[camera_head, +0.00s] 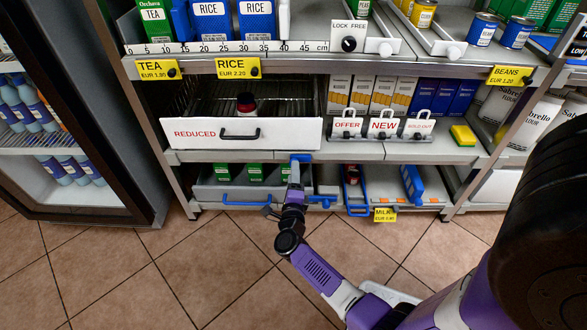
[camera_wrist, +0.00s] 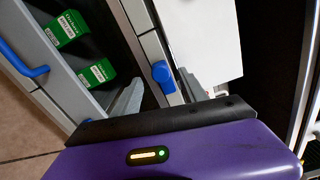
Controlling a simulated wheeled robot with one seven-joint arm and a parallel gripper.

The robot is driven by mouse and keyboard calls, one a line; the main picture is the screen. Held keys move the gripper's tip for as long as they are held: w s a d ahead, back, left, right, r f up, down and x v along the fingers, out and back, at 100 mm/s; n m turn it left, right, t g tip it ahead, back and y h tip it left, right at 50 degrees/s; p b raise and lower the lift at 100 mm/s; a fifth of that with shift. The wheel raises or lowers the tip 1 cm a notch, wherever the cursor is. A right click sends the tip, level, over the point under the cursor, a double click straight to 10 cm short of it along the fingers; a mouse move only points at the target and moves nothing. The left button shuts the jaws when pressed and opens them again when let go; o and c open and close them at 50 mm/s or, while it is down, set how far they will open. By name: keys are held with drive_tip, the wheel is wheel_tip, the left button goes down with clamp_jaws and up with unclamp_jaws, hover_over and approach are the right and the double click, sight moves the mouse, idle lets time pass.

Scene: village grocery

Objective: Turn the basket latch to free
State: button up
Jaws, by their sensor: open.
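The LOCK FREE plate (camera_head: 349,33) with its round black knob (camera_head: 348,44) is on the shelf edge above the basket. I cannot tell which word the knob points to. The white-fronted REDUCED basket (camera_head: 195,133) is below it to the left, with a dark jar inside. My gripper (camera_head: 296,168) is open, low at the shelf edge under the basket, well below the knob. A blue piece (camera_head: 301,158) sits at its tips in the head view. In the wrist view this blue piece (camera_wrist: 162,73) shows between the grey fingers (camera_wrist: 160,92). The knob is not in the wrist view.
A lower drawer with a blue handle (camera_head: 245,203) and green cartons is left of my arm. OFFER and NEW signs (camera_head: 383,124) stand right of the basket. A yellow sponge-like block (camera_head: 463,135) lies farther right. The tiled floor in front is clear.

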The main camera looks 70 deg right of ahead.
drive_tip(key=shift+p+v, duration=0.55)
drive_tip(key=shift+v, duration=2.05)
